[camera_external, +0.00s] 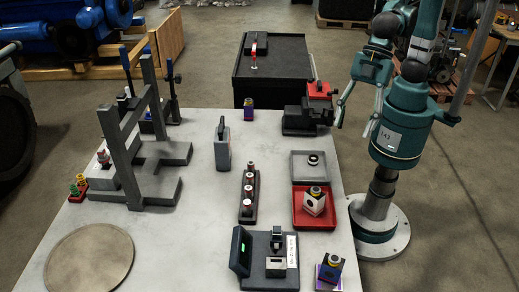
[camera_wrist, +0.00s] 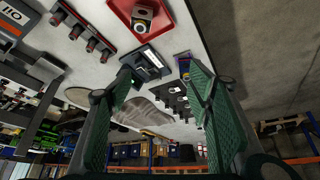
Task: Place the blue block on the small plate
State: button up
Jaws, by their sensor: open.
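A blue block (camera_external: 249,115) with a yellow and red top stands at the back edge of the table. Another dark blue block (camera_external: 329,268), also topped with yellow and red, stands on a small purple plate (camera_external: 319,284) at the front right corner. The purple plate also shows in the wrist view (camera_wrist: 185,75), between the fingers and close to the right one. I cannot tell which block or plate is named. My gripper (camera_external: 353,129) is open and empty, pointing down beside the table's right edge. Its two green fingers show wide apart in the wrist view (camera_wrist: 161,78).
A red tray (camera_external: 300,220) holds a pale block; a grey tray (camera_external: 296,166) behind it holds a ring. A black vise (camera_external: 305,118) with a red part stands near my gripper. A rack (camera_external: 247,214), a scale-like device (camera_external: 268,272) and a grey frame (camera_external: 150,165) occupy the table.

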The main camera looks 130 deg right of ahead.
jog(key=s+d, duration=0.3)
jog(key=s, duration=0.6)
jog(key=s+d+f+m+t, duration=0.1)
jog(key=s+d, duration=0.3)
jog(key=s, duration=0.6)
jog(key=s+d+m+h, duration=0.1)
jog(key=s+d, duration=0.3)
jog(key=s, duration=0.6)
jog(key=shift+s+f+t, duration=0.25)
jog(key=shift+f+t, duration=0.1)
jog(key=shift+t, duration=0.05)
